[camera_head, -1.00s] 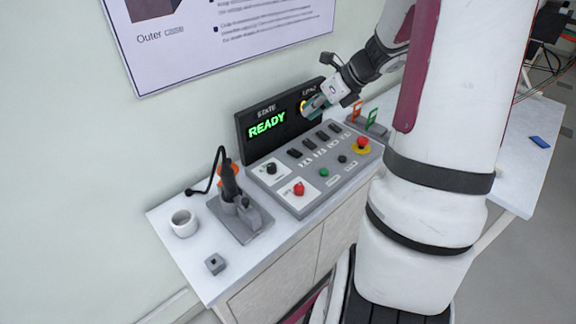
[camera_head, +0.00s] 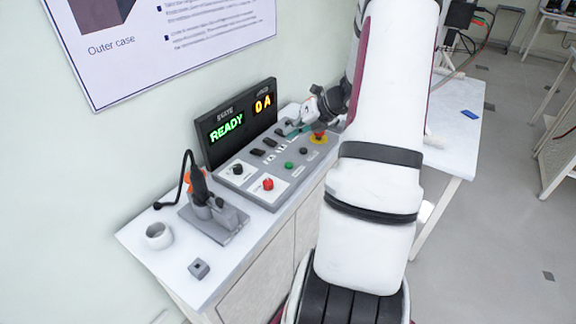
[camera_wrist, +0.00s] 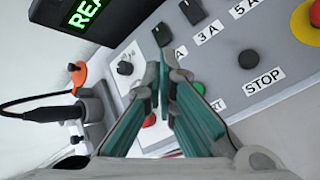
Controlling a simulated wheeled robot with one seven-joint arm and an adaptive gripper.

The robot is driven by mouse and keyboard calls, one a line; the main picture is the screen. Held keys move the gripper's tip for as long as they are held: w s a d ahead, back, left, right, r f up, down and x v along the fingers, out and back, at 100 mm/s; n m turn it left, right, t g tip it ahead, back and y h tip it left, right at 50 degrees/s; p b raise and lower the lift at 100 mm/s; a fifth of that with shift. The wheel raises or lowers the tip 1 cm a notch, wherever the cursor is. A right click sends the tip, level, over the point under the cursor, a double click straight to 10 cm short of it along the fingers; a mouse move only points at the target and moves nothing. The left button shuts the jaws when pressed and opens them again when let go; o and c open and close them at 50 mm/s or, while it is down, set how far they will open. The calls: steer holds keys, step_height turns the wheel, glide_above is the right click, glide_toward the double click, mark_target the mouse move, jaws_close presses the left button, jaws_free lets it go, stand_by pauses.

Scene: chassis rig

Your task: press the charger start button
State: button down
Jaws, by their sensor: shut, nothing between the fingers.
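The charger panel (camera_head: 232,180) is a grey sloped box with a black display (camera_head: 238,122) reading green READY and orange 0 A. The green start button (camera_head: 289,165) sits on its lower part. In the wrist view the green button (camera_wrist: 198,88) shows just right of my fingertips, its label partly hidden by a finger. My gripper (camera_head: 291,134) is over the right part of the panel, near the switches. In the wrist view its teal fingers (camera_wrist: 165,72) are shut and empty. They look apart from the button, but the height above the panel is hard to tell.
A black STOP button (camera_wrist: 249,59) is right of the green one. A red emergency button (camera_head: 319,134) on yellow is at the panel's right end. A red button (camera_head: 268,184) and a black knob (camera_head: 238,169) are at left. A cabled connector (camera_head: 200,190) and white cup (camera_head: 159,236) stand further left.

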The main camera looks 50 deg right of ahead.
mark_target(291, 163)
steer(key=shift+f+b, duration=2.8)
steer(key=shift+f, duration=1.3)
steer(key=shift+f, duration=0.4)
steer(key=shift+f+b, duration=0.45)
steer(key=shift+b, duration=0.05)
steer(key=shift+r, duration=0.1)
steer(key=shift+r+p, duration=0.75)
steer(key=shift+r, duration=0.05)
steer(key=shift+r+p, duration=2)
steer(key=shift+r, duration=0.55)
